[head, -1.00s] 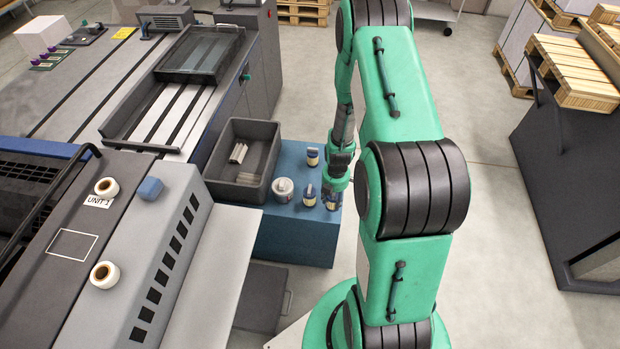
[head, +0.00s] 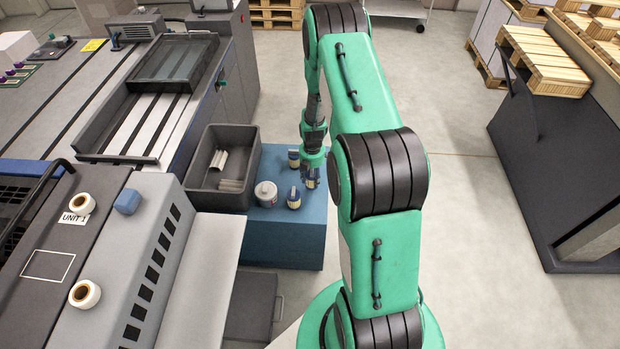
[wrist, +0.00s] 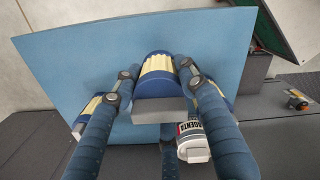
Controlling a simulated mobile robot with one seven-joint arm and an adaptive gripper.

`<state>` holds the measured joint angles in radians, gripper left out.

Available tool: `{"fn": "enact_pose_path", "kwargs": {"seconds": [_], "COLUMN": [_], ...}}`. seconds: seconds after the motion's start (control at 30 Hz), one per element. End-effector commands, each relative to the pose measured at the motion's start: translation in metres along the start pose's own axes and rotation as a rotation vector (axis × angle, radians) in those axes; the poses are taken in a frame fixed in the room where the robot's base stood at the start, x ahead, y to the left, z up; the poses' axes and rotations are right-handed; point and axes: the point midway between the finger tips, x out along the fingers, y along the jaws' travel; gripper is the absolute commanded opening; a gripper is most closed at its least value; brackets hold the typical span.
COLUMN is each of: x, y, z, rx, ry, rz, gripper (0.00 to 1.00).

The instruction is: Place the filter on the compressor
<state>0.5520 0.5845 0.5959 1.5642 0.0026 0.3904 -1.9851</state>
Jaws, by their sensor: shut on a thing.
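My gripper (head: 313,156) is shut on a filter (head: 311,181), a short cream pleated cylinder with dark blue ends. In the wrist view the fingers are on both sides of this filter (wrist: 157,66), with a grey block at its near end. It appears held a little above the blue cabinet top (wrist: 75,50). Two similar filters stand on the blue cabinet, one farther back (head: 293,159) and one nearer (head: 293,198). I cannot tell which thing is the compressor.
A white can (head: 266,193) stands on the cabinet left of the filters; its label partly shows in the wrist view (wrist: 192,138). A dark open bin (head: 203,187) is left of it. Grey machinery (head: 150,205) fills the left.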

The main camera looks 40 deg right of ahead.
Motion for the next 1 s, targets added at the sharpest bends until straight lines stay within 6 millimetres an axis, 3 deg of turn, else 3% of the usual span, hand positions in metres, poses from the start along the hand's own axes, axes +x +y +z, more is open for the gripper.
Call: {"fn": "enact_pose_path", "kwargs": {"seconds": [0.1, 0.3, 0.7, 1.0], "x": [0.003, 0.004, 0.006, 0.035], "y": [0.019, 0.035, 0.036, 0.036], "z": [0.008, 0.014, 0.015, 0.015], "rx": [0.000, 0.000, 0.000, 0.000], "ry": [0.000, 0.000, 0.000, 0.000], "rz": [0.001, 0.000, 0.000, 0.000], "gripper": [0.13, 0.13, 0.13, 0.13]}}
